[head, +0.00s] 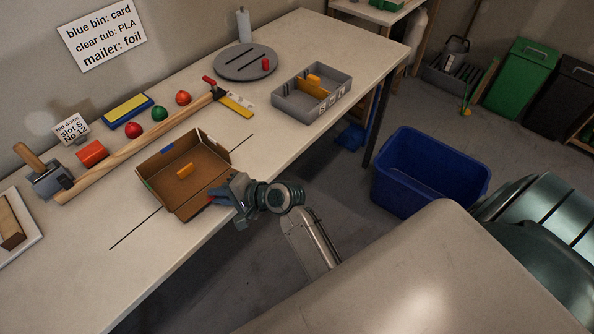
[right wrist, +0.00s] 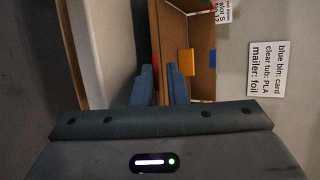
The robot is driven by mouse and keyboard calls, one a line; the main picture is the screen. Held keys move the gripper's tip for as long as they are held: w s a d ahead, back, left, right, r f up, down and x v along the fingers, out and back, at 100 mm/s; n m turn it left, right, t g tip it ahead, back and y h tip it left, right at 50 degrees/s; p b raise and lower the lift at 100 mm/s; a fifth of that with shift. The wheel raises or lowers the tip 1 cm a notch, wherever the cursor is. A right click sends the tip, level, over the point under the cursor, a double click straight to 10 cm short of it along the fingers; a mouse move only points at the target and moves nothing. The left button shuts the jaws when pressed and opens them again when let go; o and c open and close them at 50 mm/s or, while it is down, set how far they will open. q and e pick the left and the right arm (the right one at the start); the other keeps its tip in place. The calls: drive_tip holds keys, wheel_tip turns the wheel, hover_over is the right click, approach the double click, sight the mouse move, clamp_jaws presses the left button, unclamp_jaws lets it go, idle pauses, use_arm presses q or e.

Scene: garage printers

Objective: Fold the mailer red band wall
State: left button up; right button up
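The mailer (head: 160,168) is an open brown cardboard box on the workbench, its walls standing up or leaning outward. An orange piece (head: 185,170) shows inside it, and a blue mark is on its far left wall. My right gripper (head: 214,197) is at its near right side, where a bit of red shows by the fingers. In the right wrist view, the two blue fingers (right wrist: 161,80) are a little apart, on either side of a cardboard wall with a red strip. Whether they touch it is unclear. My left gripper is out of view.
A grey divided tray (head: 292,103) and a round grey disc (head: 246,63) stand farther right on the bench. A wooden rail (head: 130,150) with tools and balls lies behind the mailer. A blue bin (head: 425,175) stands on the floor beyond the bench edge.

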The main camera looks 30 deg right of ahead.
drive_tip(key=f+b+v, duration=0.1)
drive_tip(key=b+v, duration=0.1)
drive_tip(key=v, duration=0.8)
drive_tip(key=s+d+f+n+g+h, duration=0.1)
drive_tip(key=s+d+f+h, duration=0.1)
drive_tip(key=f, duration=1)
drive_tip(key=s+d+f+n+g+h+b, duration=0.1)
drive_tip(key=d+f, duration=0.3)
drive_tip(key=f, duration=0.8)
drive_tip(key=s+d+f+n+g+h+b, duration=0.1)
drive_tip(key=s+d+f+h, duration=0.1)
drive_tip(key=f, duration=1)
drive_tip(key=shift+s+d+f+g+h, duration=0.3)
drive_tip(key=shift+d+g+h, duration=0.15)
drive_tip(key=shift+d, duration=0.4)
